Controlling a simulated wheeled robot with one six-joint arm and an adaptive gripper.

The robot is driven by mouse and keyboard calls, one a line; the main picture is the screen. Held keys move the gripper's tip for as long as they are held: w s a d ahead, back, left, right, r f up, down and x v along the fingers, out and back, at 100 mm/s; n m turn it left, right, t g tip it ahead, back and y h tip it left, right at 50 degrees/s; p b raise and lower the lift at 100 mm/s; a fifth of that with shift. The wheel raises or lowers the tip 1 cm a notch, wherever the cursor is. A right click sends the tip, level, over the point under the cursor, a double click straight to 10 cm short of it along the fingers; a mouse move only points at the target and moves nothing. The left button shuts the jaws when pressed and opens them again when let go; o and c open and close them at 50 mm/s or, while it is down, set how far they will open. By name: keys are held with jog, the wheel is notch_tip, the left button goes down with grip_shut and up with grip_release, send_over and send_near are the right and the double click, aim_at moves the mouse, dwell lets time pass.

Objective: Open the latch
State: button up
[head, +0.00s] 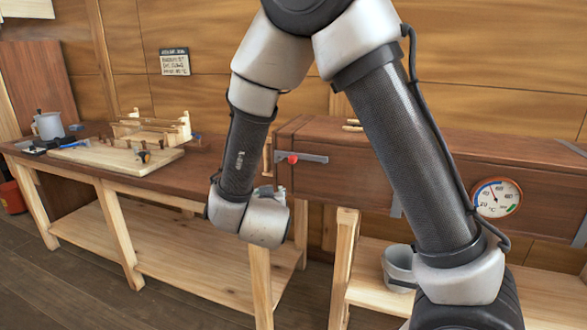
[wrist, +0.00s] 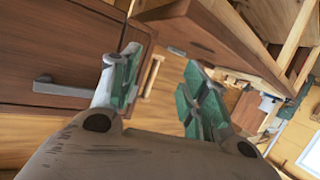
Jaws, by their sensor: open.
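The latch (head: 315,158) is a grey metal bar with a red knob at its left end. It lies about level on the front of a long dark wooden box, near the box's left end. My gripper (head: 266,190) is below and left of the latch, partly hidden by my wrist. In the wrist view my gripper (wrist: 162,82) has its two green-padded fingers apart, with nothing held between them. A grey metal bar (wrist: 68,88) on brown wood shows left of the fingers there, apart from them; I cannot tell whether it is the latch.
The wooden box (head: 350,165) has a pale wooden handle (head: 267,155) at its left end. A round dial gauge (head: 497,198) is on its front at right. A workbench (head: 205,165) with a board, tools and a grey jug (head: 48,125) stands at left.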

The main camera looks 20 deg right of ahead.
aim_at(292, 161)
jog(key=s+d+r+m+t+h, duration=0.1)
jog(key=d+r+t+h, duration=0.1)
jog(key=d+r+h, duration=0.4)
jog(key=shift+t+y, duration=0.3)
jog(key=shift+y, duration=0.4)
jog(key=w, duration=0.2)
jog(key=w+d+r, duration=0.1)
jog(key=w, duration=0.1)
jog(key=w+d, duration=0.1)
jog(key=w, duration=0.1)
jog(key=shift+w+r, duration=0.35)
jog(key=shift+w, duration=0.05)
jog(key=shift+c, duration=0.3)
grip_shut()
